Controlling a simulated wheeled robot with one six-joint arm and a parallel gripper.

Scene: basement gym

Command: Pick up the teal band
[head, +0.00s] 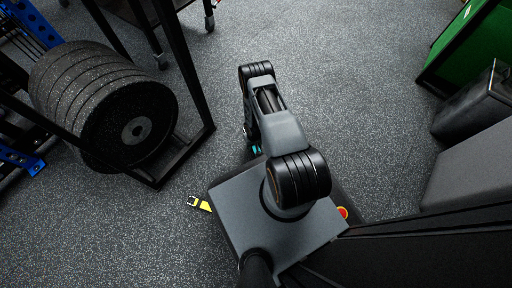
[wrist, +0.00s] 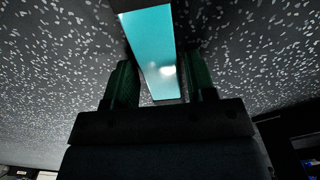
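The teal band (wrist: 152,45) is a flat, shiny teal strip in the wrist view, running from the top edge down between my fingers. My gripper (wrist: 160,68) is open, with one dark green finger on each side of the band. Narrow dark gaps show between the fingers and the band, and I cannot tell whether either finger touches it. The band's near end is close to the gripper's palm. In the head view only a small bit of teal (head: 256,149) shows beside my arm, which hides the rest and my gripper.
Speckled grey rubber floor surrounds my base. A rack with black weight plates (head: 105,105) stands at the left. A green-sided box (head: 470,45) and a dark grey block (head: 474,103) stand at the right. A small yellow-and-black item (head: 199,203) shows beside my base. Floor ahead is clear.

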